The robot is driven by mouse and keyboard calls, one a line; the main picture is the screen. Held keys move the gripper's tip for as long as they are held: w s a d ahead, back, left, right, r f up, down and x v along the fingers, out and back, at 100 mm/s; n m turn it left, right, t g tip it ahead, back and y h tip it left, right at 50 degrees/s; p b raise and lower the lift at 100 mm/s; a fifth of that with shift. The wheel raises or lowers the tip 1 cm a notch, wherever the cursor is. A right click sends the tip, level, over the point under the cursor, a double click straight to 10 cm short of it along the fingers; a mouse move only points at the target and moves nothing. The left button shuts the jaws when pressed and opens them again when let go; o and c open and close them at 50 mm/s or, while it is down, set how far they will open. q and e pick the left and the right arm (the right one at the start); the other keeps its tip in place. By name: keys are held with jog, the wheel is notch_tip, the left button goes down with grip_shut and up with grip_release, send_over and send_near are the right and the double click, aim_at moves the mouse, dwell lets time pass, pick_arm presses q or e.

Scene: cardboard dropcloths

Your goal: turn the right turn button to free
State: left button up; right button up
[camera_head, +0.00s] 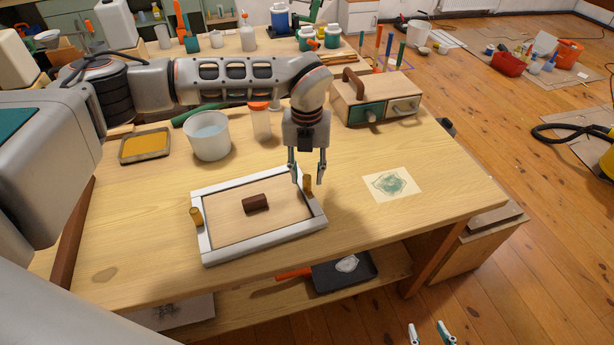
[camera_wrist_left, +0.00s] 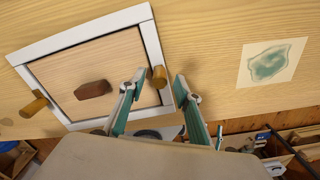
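A white frame (camera_head: 262,245) with a wooden panel (camera_head: 235,225) inside lies on the workbench. A dark brown handle block (camera_head: 255,203) sits mid-panel. The right turn button (camera_head: 307,184), a small ochre wooden piece, is at the frame's right side; it also shows in the left wrist view (camera_wrist_left: 159,76). The left turn button (camera_head: 196,217) is at the opposite side. My left gripper (camera_head: 307,177) is open and points down, its fingers on either side of the right button; contact cannot be told. My right gripper (camera_head: 430,334) shows only its parted fingertips at the bottom edge.
A white bucket (camera_head: 208,136), a yellow tray (camera_head: 145,146) and an orange-lidded jar (camera_head: 261,122) stand behind the frame. A wooden drawer box (camera_head: 375,100) is at the back right. A green-stained paper (camera_head: 392,185) lies right of the frame; bare bench surrounds it.

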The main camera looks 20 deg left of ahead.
aim_at(307, 177)
pick_arm(q)
notch_tip(307, 177, up, 10)
jog(key=shift+r, duration=0.25)
jog(key=shift+s+f, duration=0.1)
jog(key=shift+s, duration=0.05)
dwell(0.4)
